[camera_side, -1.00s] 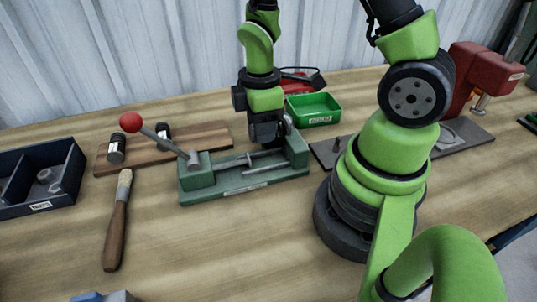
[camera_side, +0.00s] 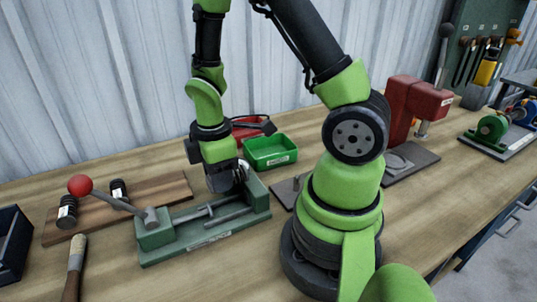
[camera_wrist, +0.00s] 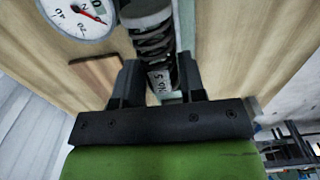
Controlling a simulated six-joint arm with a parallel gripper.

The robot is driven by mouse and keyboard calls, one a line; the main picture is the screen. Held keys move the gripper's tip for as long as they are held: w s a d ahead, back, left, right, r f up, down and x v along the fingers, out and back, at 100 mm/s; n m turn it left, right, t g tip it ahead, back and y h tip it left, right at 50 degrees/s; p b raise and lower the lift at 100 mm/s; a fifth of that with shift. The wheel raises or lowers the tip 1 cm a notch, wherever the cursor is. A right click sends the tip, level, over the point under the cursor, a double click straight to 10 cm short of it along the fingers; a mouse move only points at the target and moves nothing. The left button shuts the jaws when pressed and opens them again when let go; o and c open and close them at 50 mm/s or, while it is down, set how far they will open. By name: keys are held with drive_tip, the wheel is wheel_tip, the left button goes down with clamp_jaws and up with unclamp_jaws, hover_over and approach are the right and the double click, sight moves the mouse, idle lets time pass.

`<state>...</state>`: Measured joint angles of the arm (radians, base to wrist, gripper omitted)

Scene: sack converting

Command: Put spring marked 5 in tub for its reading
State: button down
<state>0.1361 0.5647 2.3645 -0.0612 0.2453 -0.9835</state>
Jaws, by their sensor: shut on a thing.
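My gripper (camera_side: 222,182) is low over the right end of the green press fixture (camera_side: 205,238), which has a red-ball lever. In the wrist view my gripper (camera_wrist: 155,88) is shut on a dark coil spring (camera_wrist: 152,40) with a white tag that seems to read No 5. The side view does not show that spring clearly. A white dial (camera_wrist: 78,15) with a red needle is partly cut off in the wrist view. A green tub (camera_side: 270,164) with an unreadable label stands behind the fixture. Its inside looks empty.
Two dark tagged springs (camera_side: 67,212) (camera_side: 119,191) stand on a wooden board (camera_side: 155,190) at left. A dark tray (camera_side: 12,245), a wooden-handled tool (camera_side: 74,265) and a red container (camera_side: 243,130) are nearby. A red press (camera_side: 412,105) stands at right.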

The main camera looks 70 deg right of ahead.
drive_tip(key=shift+r, duration=0.1)
drive_tip(key=r, duration=0.6)
drive_tip(key=shift+w+d+r, duration=0.15)
drive_tip(key=shift+d+r, duration=0.1)
drive_tip(key=shift+r, duration=0.15)
drive_tip(key=w+d, duration=0.2)
drive_tip(key=d, duration=0.9)
hover_over(265, 144)
drive_tip(key=s+a, duration=0.1)
drive_tip(key=a, duration=0.4)
wheel_tip(265, 144, down, 5)
drive_tip(key=shift+s+f+m, duration=0.15)
drive_tip(key=shift+s+m, duration=0.05)
drive_tip(key=shift+m, duration=0.1)
drive_tip(key=shift+f, duration=4.35)
drive_tip(key=shift+d, duration=0.1)
